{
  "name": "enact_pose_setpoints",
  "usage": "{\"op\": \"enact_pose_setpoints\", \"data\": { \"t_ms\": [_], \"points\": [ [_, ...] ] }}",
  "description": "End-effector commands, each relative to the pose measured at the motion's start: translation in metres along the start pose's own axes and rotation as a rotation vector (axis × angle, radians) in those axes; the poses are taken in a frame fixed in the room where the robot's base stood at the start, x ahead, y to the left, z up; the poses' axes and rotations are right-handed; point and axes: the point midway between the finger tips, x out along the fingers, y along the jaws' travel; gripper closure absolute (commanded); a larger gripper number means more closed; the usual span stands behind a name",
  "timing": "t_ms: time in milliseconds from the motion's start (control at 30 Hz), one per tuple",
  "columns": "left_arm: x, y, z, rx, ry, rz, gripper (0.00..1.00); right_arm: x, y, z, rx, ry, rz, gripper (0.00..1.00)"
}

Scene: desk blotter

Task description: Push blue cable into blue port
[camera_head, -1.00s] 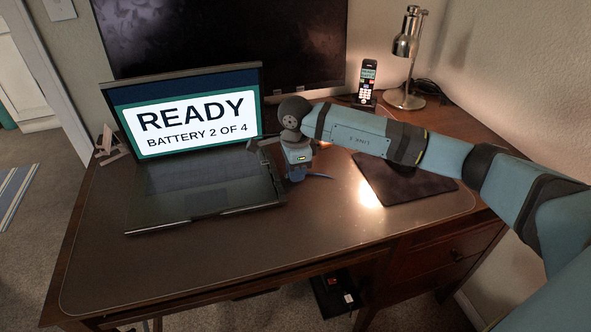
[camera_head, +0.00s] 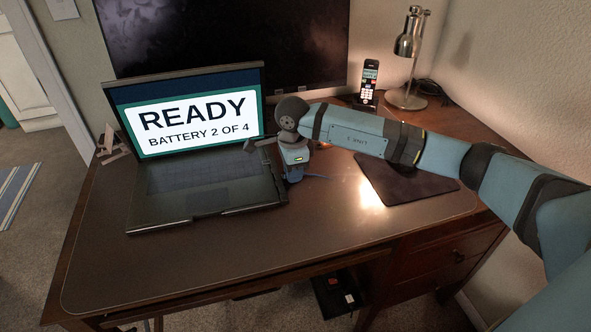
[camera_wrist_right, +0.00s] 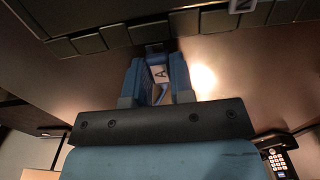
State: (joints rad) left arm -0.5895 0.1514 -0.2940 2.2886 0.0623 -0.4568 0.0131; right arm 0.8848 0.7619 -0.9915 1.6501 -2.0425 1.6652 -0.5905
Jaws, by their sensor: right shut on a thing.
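My right gripper (camera_head: 294,176) is low over the desk, just right of the laptop's (camera_head: 205,190) right side. In the right wrist view, its two blue fingers (camera_wrist_right: 157,78) are closed around a plug with a pale label marked A (camera_wrist_right: 159,74). The plug's dark front end is at the laptop's edge (camera_wrist_right: 90,43), close to a row of dark blocks. I cannot tell how deep it sits. The blue port's colour is not visible. My left gripper is out of view.
The laptop screen (camera_head: 195,115) reads "READY, BATTERY 2 OF 4". A dark mat (camera_head: 410,185) lies right of the gripper. A phone (camera_head: 368,85) and a lamp (camera_head: 407,75) stand at the back. The front of the desk is clear.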

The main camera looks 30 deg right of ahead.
Motion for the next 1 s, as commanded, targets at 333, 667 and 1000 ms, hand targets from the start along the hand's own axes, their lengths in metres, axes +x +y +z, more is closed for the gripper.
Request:
{"op": "enact_pose_setpoints", "data": {
  "t_ms": [333, 667, 1000],
  "points": [
    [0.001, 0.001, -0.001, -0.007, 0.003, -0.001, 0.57, 0.0, 0.0, 0.009, -0.001, 0.0, 0.0, 1.0],
    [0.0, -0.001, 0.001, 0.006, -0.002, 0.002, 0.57, 0.0, 0.0, 0.017, -0.001, -0.001, 0.0, 1.0],
    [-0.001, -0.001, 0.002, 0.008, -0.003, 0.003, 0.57, 0.0, 0.0, 0.017, -0.002, -0.002, -0.001, 0.55]
  ]
}}
